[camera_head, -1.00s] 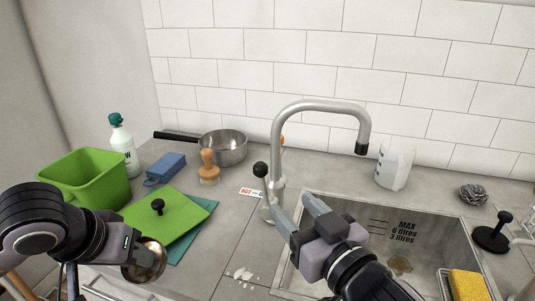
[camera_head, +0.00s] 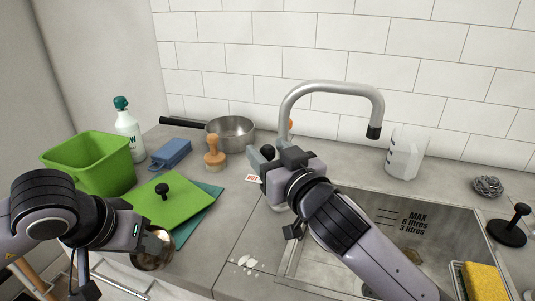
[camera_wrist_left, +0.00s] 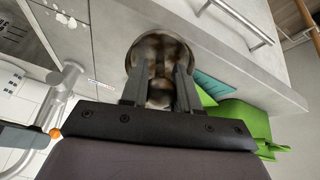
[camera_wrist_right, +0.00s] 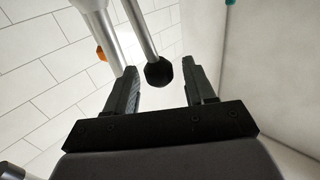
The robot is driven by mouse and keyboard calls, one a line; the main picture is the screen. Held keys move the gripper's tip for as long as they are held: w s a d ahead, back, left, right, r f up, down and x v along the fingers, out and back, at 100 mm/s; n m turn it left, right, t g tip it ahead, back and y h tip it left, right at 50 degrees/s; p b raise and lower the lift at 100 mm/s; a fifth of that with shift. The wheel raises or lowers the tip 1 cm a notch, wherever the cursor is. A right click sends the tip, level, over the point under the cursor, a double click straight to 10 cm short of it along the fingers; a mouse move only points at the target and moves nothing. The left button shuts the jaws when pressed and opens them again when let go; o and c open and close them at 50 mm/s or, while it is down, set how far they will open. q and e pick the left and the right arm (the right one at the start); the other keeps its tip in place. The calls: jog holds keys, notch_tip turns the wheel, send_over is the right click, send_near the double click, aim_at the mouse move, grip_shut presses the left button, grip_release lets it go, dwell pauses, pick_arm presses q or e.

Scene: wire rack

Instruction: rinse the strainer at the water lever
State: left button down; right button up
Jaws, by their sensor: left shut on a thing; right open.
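The round metal strainer (camera_head: 152,252) hangs by the counter's front edge at the left, held in my left gripper (camera_head: 143,240). In the left wrist view the strainer (camera_wrist_left: 146,48) has brownish patches and sits between the closed fingers (camera_wrist_left: 160,88). The water lever's black ball knob (camera_head: 267,153) is beside the tap (camera_head: 335,87). My right gripper (camera_head: 261,160) is at this knob. In the right wrist view the knob (camera_wrist_right: 159,72) lies between the open fingers (camera_wrist_right: 163,80), with gaps on both sides. The lever's base is partly hidden behind my right gripper.
The sink (camera_head: 345,262) is right of centre, partly covered by my right arm. A green tub (camera_head: 90,165), green board (camera_head: 175,205), pan (camera_head: 232,131) and brush (camera_head: 213,150) stand left. A measuring jug (camera_head: 406,155), scourer (camera_head: 488,186), black plunger (camera_head: 508,230) and sponge (camera_head: 484,282) are right.

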jog(key=shift+w+a, duration=0.3)
jog(key=shift+w, duration=0.25)
grip_shut()
jog(key=shift+w+a+f+p, duration=0.1)
jog(key=shift+w+a+p, duration=0.2)
jog(key=shift+a, duration=0.6)
grip_release()
